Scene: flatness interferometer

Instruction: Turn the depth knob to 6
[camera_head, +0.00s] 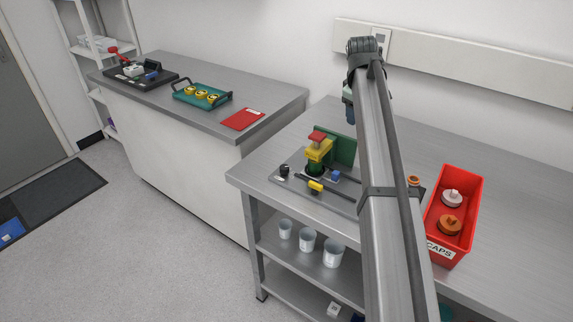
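The instrument sits on a grey baseplate (333,195) on the near bench. It has a yellow and green post (319,152) with a red top, and an upright green panel (343,149). A small dark knob (284,169) with a pale part stands at the plate's left end. A small blue part (336,175) sits right of the post. I cannot read a label or setting, nor tell which is the depth knob. My gripper (350,112) hangs below the arm's far end, behind and right of the panel, mostly hidden by my arm. Its fingers cannot be made out.
A yellow-gripped bar (316,186) lies across the plate's front. A red caps bin (469,183) stands right of my arm. Cups (307,241) sit on the shelf below. The left bench (265,95) holds a teal tray (181,97), a red clipboard (242,119) and a black tray (160,82).

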